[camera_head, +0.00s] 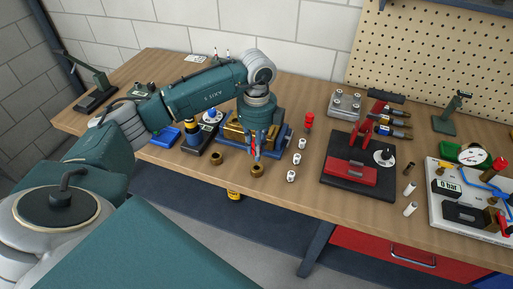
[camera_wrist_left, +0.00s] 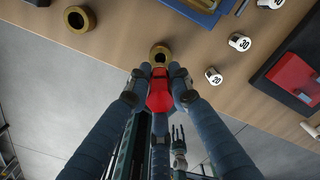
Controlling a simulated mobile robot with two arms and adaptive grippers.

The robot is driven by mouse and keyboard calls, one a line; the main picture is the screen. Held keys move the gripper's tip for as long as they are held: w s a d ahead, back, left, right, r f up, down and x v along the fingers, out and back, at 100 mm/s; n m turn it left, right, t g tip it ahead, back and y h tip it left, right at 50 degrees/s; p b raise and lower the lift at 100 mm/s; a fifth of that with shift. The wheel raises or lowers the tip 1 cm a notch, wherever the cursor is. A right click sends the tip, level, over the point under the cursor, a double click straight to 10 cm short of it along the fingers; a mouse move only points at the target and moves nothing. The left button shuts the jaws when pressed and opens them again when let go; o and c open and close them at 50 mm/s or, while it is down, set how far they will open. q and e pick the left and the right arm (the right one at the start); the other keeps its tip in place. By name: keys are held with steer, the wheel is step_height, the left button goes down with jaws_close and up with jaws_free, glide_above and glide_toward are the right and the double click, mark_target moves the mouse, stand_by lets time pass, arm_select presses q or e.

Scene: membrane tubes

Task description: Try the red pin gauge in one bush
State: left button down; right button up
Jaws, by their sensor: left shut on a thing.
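My left gripper (camera_head: 256,152) points straight down near the front edge of the wooden table. It is shut on the red pin gauge (camera_wrist_left: 160,93), whose red body shows between the fingertips in the left wrist view. A brass bush (camera_head: 257,171) stands directly below the fingers; its ring also shows just beyond the gauge in the left wrist view (camera_wrist_left: 160,51). Whether the gauge's pin touches or enters this bush is hidden. A second brass bush (camera_head: 217,158) stands to the left, apart from the gripper. A small grey forked shape (camera_wrist_left: 178,141), perhaps my right gripper, shows far below.
White numbered cylinders (camera_head: 297,158) stand right of the bush. A blue tray with a brass block (camera_head: 236,132) is behind the gripper. A black board with a red toggle clamp (camera_head: 348,173) lies to the right. The table's front edge is close to the bushes.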

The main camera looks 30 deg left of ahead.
arm_select(q)
steer(key=shift+f+b, duration=0.5)
steer(key=shift+f, duration=0.6)
steer(key=shift+f+b, duration=0.85)
steer(key=shift+f, duration=0.3)
arm_select(e)
steer(key=f, duration=0.1)
steer(key=w+f, duration=0.1)
steer(key=f, duration=0.1)
steer(key=shift+w+d, duration=0.2)
steer(key=shift+d, duration=0.6)
arm_select(q)
steer(key=shift+f, duration=0.2)
arm_select(e)
steer(key=shift+w+a+f, duration=0.1)
steer(key=shift+a, duration=0.05)
steer(key=shift+a, duration=0.15)
